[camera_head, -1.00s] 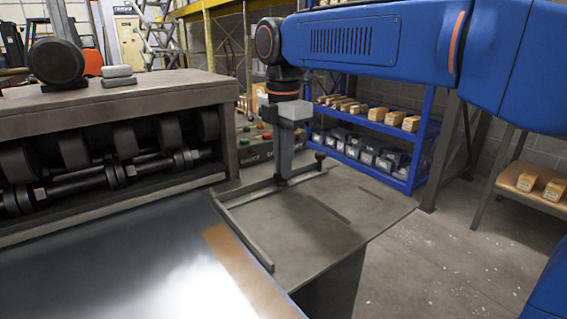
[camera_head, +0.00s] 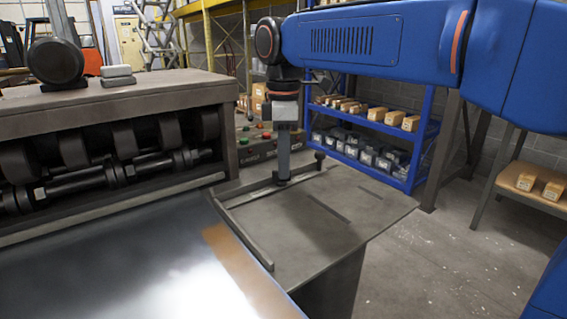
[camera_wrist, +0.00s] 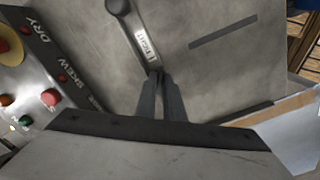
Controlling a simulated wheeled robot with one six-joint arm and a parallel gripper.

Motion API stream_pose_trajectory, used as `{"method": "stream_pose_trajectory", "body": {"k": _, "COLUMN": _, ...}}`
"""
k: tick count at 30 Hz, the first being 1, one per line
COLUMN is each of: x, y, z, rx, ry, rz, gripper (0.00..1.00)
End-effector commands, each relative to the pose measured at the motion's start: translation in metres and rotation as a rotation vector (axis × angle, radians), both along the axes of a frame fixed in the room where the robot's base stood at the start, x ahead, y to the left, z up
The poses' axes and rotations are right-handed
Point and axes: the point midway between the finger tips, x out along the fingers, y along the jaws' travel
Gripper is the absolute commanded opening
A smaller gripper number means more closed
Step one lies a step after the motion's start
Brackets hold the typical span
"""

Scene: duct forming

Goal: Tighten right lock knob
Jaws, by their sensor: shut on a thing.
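The right lock knob is a dark lever with a round end (camera_wrist: 118,6) and a plate marked "RIGHT" (camera_wrist: 146,43) in the wrist view. In the head view its round end (camera_head: 320,157) stands up at the far side of the grey side table. My gripper (camera_head: 283,181) points straight down at the inner end of this lever, by the far end of the guide bar. In the wrist view my gripper's fingers (camera_wrist: 161,108) are close together at the lever's inner end. The part between the fingertips is hidden.
The guide bar (camera_head: 243,232) runs along the side table (camera_head: 345,215). A shiny metal sheet (camera_head: 130,265) lies to the left, before the roller machine (camera_head: 110,95). A control panel with buttons (camera_head: 258,147) stands behind my gripper. A blue shelf (camera_head: 425,150) is beyond.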

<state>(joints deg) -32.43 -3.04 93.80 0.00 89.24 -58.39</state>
Motion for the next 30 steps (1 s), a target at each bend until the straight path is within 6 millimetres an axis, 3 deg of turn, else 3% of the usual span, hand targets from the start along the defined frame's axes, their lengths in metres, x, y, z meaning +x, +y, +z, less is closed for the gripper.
{"method": "stream_pose_trajectory", "body": {"k": 21, "x": -0.0027, "y": 0.0013, "z": 0.0002, "rx": 0.001, "ry": -0.001, "rz": -0.669, "gripper": 0.00}}
{"method": "stream_pose_trajectory", "body": {"k": 30, "x": -0.0034, "y": 0.0019, "z": 0.0002, "rx": 0.001, "ry": -0.001, "rz": -0.879, "gripper": 0.00}}
